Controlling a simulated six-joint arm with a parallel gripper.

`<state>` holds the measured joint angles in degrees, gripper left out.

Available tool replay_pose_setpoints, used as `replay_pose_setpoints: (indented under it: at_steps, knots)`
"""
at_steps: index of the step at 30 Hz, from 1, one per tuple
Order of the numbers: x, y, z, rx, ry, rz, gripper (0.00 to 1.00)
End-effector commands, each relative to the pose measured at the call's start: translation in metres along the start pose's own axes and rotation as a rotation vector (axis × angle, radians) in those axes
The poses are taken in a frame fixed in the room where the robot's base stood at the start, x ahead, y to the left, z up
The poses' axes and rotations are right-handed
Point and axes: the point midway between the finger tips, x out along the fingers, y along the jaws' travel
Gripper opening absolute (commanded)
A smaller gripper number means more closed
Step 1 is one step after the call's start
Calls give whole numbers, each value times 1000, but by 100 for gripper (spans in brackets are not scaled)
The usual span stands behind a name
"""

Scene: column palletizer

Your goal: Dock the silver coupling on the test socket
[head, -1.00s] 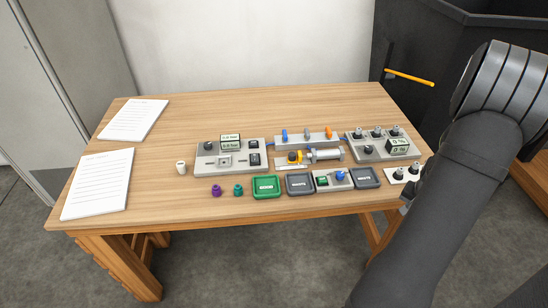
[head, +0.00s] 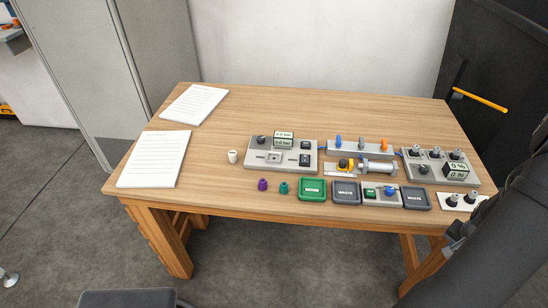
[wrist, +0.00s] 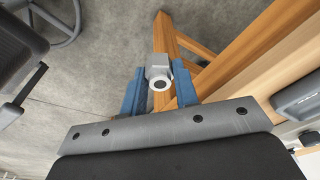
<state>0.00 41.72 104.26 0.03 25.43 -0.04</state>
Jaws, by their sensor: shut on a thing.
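In the wrist view, my gripper (wrist: 160,92) has its two blue fingers shut on the silver coupling (wrist: 158,70), a pale grey block with a round dark-centred opening facing the camera. The coupling is held beside the table, over the floor and a wooden leg. In the head view my dark arm fills the right edge, and the coupling cannot be made out there. On the table, a grey unit (head: 262,158) with a display, knob and square socket (head: 274,157) stands left of centre. I cannot tell for sure which fitting is the test socket.
A silver cylinder fixture (head: 378,168) and a rail with coloured levers (head: 372,148) stand right of centre. A green tray (head: 312,189), grey trays (head: 346,192), purple (head: 262,184) and teal (head: 284,187) pieces line the front.

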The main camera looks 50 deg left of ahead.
Motion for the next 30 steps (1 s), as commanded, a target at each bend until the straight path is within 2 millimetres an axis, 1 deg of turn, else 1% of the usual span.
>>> replay_pose_setpoints:
  at_steps: [13,14,17,18,20,23,26,27,29,30]
  knots:
    - [0,0,0,0,0,0,3]
    - [0,0,0,0,0,0,0]
    - [-3,0,-3,6,1,0,0]
    - [-7,0,-8,12,3,1,0]
    - [-16,-1,-17,29,5,2,0]
    - [-40,-4,-39,72,8,7,0]
    - [-73,-11,-65,121,9,14,0]
    - [-87,-16,-75,134,9,16,0]
    - [-106,-29,-87,141,7,18,0]
    - [-117,-40,-94,136,7,17,0]
